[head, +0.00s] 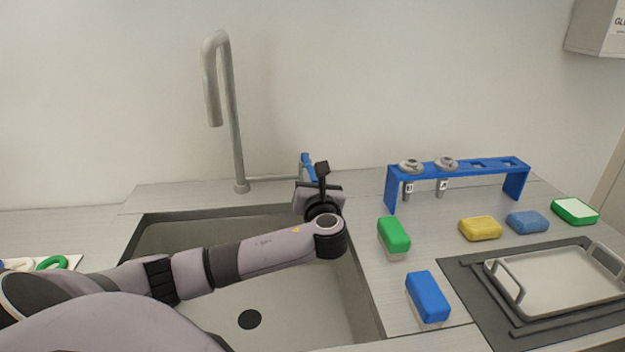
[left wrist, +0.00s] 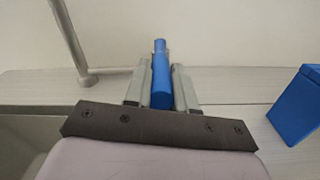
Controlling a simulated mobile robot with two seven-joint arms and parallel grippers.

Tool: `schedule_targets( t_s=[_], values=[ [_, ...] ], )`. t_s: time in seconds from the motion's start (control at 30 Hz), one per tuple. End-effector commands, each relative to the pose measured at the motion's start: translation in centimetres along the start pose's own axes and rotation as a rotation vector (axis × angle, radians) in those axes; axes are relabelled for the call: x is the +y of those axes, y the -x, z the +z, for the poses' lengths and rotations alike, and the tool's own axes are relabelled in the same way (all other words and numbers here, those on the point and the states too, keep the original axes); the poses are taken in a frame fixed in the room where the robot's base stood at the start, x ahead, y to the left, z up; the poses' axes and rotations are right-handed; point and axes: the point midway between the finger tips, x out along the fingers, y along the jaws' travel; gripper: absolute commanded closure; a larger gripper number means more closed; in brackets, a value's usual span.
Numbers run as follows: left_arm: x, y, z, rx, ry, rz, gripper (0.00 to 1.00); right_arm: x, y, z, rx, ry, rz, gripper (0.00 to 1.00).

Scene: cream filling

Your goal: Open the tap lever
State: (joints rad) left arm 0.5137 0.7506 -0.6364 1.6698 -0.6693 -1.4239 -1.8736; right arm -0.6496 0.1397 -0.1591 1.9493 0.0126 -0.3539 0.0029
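The grey tap (head: 233,125) stands behind the sink; its pipe also shows in the left wrist view (left wrist: 69,38). Its blue lever (head: 305,160) stands upright to the right of the spout. My left gripper (head: 321,175) is at the lever, partly hiding it in the head view. In the left wrist view the blue lever (left wrist: 161,80) stands between the two fingers of the left gripper (left wrist: 161,88). The fingers are apart, with a narrow gap showing beside the lever, so it looks unclamped. My right gripper is not in view.
The sink (head: 290,320) lies below my left arm. A blue rack (head: 513,166) holding two grey tools stands to the right. Green, blue and yellow sponges (head: 480,229) and a metal tray (head: 560,280) lie on the right counter.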

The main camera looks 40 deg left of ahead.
Motion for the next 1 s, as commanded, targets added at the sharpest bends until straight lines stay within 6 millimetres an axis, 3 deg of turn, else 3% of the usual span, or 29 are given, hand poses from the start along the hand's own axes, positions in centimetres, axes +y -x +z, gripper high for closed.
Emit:
schedule_targets(
  t_s=[0.4, 1.0],
  values=[
    [-0.5, 0.1, 0.1, 0.007, 0.000, 0.032, 1.00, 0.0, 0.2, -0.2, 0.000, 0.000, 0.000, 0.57],
    [-4.6, -0.6, 0.8, 0.068, 0.000, 0.333, 1.00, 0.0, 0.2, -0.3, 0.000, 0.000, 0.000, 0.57]
  ],
)
